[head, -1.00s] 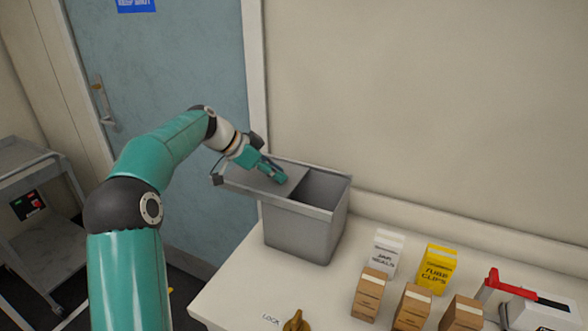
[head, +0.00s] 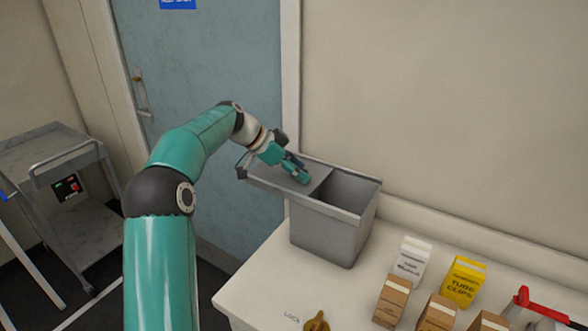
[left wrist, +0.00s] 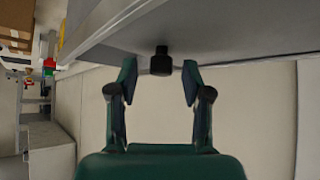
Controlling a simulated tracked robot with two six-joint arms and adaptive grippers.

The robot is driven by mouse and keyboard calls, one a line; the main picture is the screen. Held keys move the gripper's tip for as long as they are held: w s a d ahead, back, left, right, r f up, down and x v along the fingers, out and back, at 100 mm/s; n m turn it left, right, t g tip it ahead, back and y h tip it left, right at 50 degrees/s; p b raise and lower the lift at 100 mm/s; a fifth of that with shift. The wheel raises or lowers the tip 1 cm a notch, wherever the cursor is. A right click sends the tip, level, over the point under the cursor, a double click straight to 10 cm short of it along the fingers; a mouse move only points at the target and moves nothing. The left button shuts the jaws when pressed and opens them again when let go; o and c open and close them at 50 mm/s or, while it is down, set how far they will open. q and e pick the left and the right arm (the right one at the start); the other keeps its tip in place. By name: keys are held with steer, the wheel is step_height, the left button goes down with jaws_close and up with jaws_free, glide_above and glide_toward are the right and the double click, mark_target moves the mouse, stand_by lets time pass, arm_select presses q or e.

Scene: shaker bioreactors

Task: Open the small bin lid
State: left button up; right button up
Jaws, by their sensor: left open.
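The small grey bin (head: 325,238) stands at the table's left back corner. Its flat grey lid (head: 266,178) is shifted to the left and overhangs the bin's left side. The right part of the bin's mouth is uncovered and dark inside. My left gripper (head: 302,174) is at the lid's top, pointing down to the right. In the left wrist view, its two open fingers (left wrist: 159,70) stand on either side of a small black knob (left wrist: 161,60) on a grey surface, with gaps on both sides. My right gripper is not in view.
On the white table (head: 262,285) stand a white box (head: 412,260), a yellow tube clips box (head: 463,282) and several brown boxes. A brass-coloured piece (head: 317,322) lies at the front. A grey cart (head: 60,165) and a blue door (head: 210,70) are on the left.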

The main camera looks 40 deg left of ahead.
arm_select(q)
steer(key=v, duration=1.1)
steer(key=shift+s+r, duration=0.15)
steer(key=shift+s, duration=0.05)
steer(key=shift+a, duration=0.1)
